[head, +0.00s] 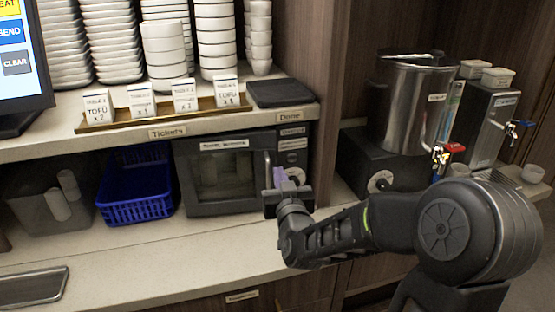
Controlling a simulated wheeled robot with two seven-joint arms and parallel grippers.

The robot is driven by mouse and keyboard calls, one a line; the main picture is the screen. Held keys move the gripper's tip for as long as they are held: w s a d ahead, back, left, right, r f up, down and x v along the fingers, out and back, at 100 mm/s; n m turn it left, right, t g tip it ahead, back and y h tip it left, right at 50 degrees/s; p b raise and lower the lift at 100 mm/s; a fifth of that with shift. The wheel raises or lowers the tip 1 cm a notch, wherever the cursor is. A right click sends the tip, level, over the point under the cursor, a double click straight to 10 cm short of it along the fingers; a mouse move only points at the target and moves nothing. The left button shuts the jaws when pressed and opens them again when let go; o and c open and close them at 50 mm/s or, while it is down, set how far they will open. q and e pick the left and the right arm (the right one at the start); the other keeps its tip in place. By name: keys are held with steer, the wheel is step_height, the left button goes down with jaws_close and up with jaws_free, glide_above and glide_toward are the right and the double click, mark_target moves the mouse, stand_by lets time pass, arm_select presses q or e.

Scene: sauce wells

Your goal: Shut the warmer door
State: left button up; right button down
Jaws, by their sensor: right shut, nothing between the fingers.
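The warmer (291,143) is a dark box under the shelf, with a labelled control panel on its right. Its door (222,175) has a window and an upright handle (267,160) at its right edge. The door looks flush or nearly flush with the front; I cannot tell whether a small gap is left. My left gripper is not in view.
A blue basket (135,208) and a grey bin (40,212) stand left of the warmer. A ticket rail (160,116) and stacked bowls (215,40) are on the shelf above. A metal urn (412,105) stands to the right. The counter (170,255) in front is clear.

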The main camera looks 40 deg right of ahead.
steer(key=shift+p+x, duration=0.3)
steer(key=shift+x, duration=1.2)
steer(key=shift+b+x, duration=0.9)
steer(key=shift+b, duration=0.1)
steer(key=shift+d, duration=0.1)
